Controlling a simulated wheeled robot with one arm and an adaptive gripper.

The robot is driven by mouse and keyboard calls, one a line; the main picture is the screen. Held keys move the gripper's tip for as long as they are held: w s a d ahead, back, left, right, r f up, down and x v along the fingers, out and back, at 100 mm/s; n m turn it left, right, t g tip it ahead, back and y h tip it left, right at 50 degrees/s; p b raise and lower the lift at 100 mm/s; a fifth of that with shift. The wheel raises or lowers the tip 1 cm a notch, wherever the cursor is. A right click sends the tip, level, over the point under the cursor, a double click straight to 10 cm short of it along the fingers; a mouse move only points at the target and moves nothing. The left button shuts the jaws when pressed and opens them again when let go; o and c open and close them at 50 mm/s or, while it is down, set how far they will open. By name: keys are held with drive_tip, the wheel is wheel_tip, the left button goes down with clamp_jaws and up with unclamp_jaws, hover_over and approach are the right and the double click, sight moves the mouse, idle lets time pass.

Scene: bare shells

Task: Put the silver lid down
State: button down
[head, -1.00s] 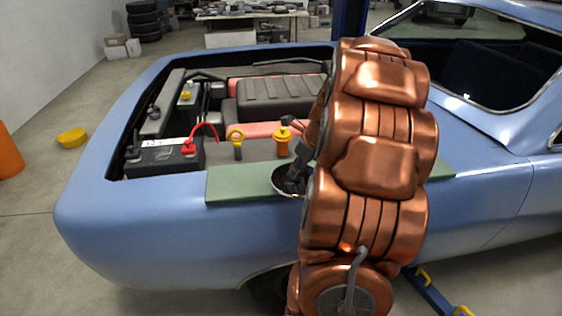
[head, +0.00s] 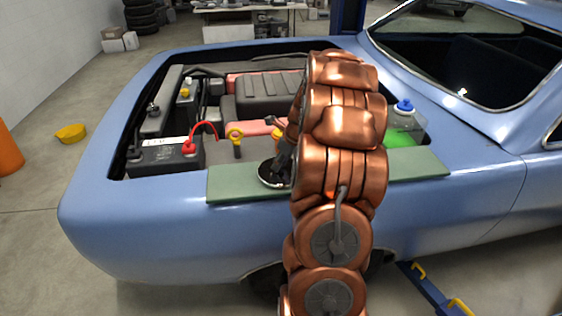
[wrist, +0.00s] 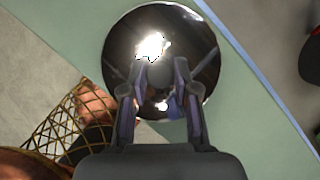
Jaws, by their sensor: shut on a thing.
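The silver lid (wrist: 200,45) is round, shiny and dark with reflections. In the wrist view my gripper (wrist: 154,84) is shut on its central knob, and the fingers cover the lower middle of the lid. In the head view the lid (head: 265,176) shows at the green board (head: 235,187) on the car's fender, partly hidden by my gripper (head: 284,164) and arm. The lid looks roughly level, over the board. I cannot tell whether its rim touches the board.
A blue-capped bottle with green liquid (head: 404,120) stands right. The board's left end is clear.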

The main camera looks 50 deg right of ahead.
drive_tip(key=shift+f, duration=0.4)
drive_tip(key=shift+f, duration=0.1)
drive_tip(key=c, duration=0.9)
unclamp_jaws()
drive_tip(key=shift+o, duration=0.2)
drive_tip(key=b+v, duration=0.3)
drive_tip(key=v, duration=0.9)
drive_tip(key=shift+b, duration=0.3)
